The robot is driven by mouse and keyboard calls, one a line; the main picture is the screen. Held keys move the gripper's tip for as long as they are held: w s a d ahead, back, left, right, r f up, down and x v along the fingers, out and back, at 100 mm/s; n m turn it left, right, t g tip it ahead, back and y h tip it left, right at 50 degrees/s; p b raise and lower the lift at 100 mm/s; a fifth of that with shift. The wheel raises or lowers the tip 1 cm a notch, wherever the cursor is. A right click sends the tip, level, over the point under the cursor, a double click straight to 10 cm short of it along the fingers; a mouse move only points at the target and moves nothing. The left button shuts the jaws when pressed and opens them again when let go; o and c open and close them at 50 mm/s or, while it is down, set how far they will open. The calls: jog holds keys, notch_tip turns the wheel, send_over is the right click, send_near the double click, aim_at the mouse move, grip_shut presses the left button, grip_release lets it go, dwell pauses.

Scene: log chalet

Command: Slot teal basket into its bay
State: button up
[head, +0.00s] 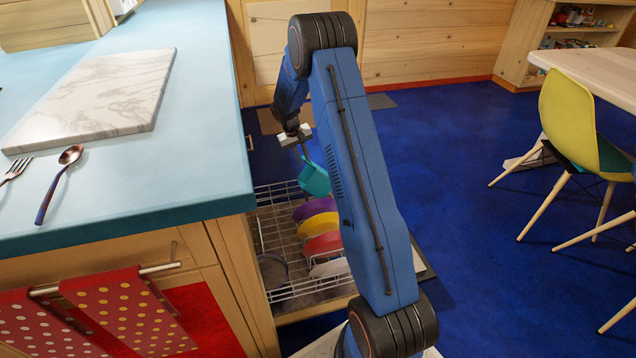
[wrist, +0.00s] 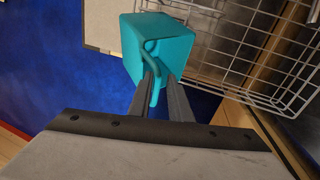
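The teal basket (head: 313,179) hangs from my gripper (head: 303,152) over the far part of the wire dish rack (head: 285,292). In the wrist view, the teal basket (wrist: 150,45) is held by its looped handle between the two fingers of my gripper (wrist: 160,80). It looks slightly tilted and above the rack, whose wires show at right in the wrist view (wrist: 232,50). I cannot make out its bay; my arm hides part of the rack's right side.
Purple (head: 314,208), yellow (head: 314,224), red (head: 322,244) and white (head: 328,268) dishes stand in the rack. A dark round dish (head: 273,272) is at its left. The counter (head: 190,130) borders the rack on the left. Open blue floor (head: 450,180) lies to the right.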

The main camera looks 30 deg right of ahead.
aim_at(306, 167)
jog(key=x, duration=0.5)
jog(key=shift+f, duration=0.1)
grip_shut()
